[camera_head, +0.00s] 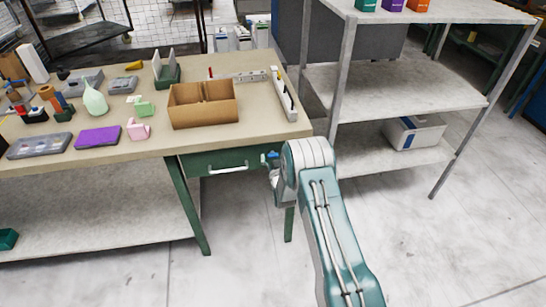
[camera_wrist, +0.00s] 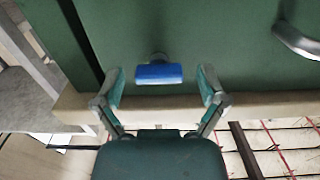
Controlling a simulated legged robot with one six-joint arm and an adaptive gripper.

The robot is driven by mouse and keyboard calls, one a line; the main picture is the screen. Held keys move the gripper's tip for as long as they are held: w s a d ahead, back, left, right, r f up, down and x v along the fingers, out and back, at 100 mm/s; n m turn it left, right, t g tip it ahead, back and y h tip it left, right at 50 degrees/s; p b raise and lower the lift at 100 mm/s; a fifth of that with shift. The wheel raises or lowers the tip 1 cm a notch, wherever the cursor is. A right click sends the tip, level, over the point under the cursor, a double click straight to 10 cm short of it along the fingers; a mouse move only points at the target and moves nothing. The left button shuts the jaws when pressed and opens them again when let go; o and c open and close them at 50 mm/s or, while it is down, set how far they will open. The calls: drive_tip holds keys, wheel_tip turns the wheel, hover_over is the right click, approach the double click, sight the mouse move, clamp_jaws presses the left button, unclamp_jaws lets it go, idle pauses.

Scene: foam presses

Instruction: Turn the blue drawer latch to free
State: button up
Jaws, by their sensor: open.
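The blue drawer latch (camera_head: 270,155) is on the green drawer front under the workbench top, right of the drawer handle (camera_head: 228,170). In the wrist view the latch (camera_wrist: 158,74) is a short blue bar lying crosswise, nearly level, with a small grey mount behind it. My gripper (camera_wrist: 161,80) is open, with one finger on each side of the latch and a visible gap to both ends. No contact shows. In the head view my gripper (camera_head: 275,176) is at the drawer front, partly hidden by my arm. The drawer (camera_head: 215,160) looks closed.
The workbench top (camera_head: 235,135) overhangs the drawer and carries a cardboard box (camera_head: 203,103), a purple block (camera_head: 97,137) and several other items. A grey shelf rack (camera_head: 400,95) stands to the right. Floor is clear at the lower right.

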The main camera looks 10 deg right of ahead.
drive_tip(key=shift+d, duration=0.1)
drive_tip(key=c, duration=1.2)
drive_tip(key=shift+o, duration=0.2)
